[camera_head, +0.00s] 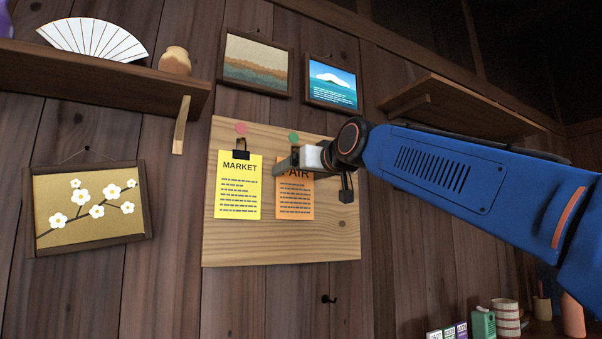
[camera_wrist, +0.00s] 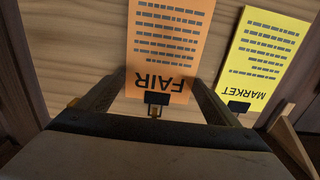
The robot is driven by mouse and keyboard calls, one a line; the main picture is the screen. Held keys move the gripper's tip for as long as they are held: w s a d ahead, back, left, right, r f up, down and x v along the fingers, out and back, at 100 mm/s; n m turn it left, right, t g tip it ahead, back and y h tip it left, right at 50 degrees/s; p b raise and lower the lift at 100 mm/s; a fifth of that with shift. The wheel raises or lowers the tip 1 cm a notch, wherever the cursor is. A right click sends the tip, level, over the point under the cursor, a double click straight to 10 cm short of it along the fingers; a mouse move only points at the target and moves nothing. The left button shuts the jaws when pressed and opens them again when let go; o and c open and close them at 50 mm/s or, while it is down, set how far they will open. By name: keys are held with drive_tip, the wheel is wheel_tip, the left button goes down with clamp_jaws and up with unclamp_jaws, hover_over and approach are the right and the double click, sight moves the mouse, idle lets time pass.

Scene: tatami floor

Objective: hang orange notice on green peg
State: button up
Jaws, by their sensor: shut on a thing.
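The orange notice (camera_head: 296,203), marked FAIR, hangs upright in front of the wooden board, to the right of the yellow notice. The green peg (camera_head: 293,137) shows just above the orange notice's top. My gripper (camera_head: 284,166) is at the top of the orange notice and shut on it, covering part of its heading. In the wrist view the orange notice (camera_wrist: 168,40) appears upside down between my fingers (camera_wrist: 158,78), with its black clip (camera_wrist: 157,98) at the heading end. I cannot tell whether its hanger is around the green peg.
The yellow MARKET notice (camera_head: 238,190) hangs below the pink peg (camera_head: 240,128), close to the left of my gripper. The wooden board (camera_head: 270,246) is bare below. Two framed pictures (camera_head: 254,65) (camera_head: 332,84) hang above; a shelf (camera_head: 470,104) juts out at the right.

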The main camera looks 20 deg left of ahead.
idle(0.4)
drive_tip(key=o, duration=0.9)
drive_tip(key=v, duration=1.7)
drive_tip(key=shift+s+d, duration=0.1)
drive_tip(key=shift+s, duration=0.1)
drive_tip(key=d+f+m+g+h, duration=0.1)
drive_tip(key=d+f+m+h, duration=0.25)
drive_tip(key=d+f, duration=1.05)
drive_tip(key=d+f+m+h, duration=0.2)
drive_tip(key=d+f+h, duration=0.3)
drive_tip(key=d+f, duration=1)
drive_tip(key=s+d+f+m+g+h, duration=0.1)
drive_tip(key=s+d+f, duration=0.4)
drive_tip(key=f, duration=0.7)
drive_tip(key=s+d+f+m+g+h, duration=0.2)
drive_tip(key=s+d+f, duration=0.3)
drive_tip(key=f, duration=0.8)
drive_tip(key=s+d+f+m+g+h, duration=0.1)
drive_tip(key=s+d+f, duration=0.3)
drive_tip(key=s+f, duration=0.6)
drive_tip(key=shift+d+f+m+g+h, duration=0.2)
drive_tip(key=shift+f+g+h, duration=0.2)
drive_tip(key=shift+f, duration=0.3)
drive_tip(key=shift+d+f+m+g+h, duration=0.1)
drive_tip(key=shift+d+f+g+h, duration=0.15)
drive_tip(key=shift+f+g, duration=0.4)
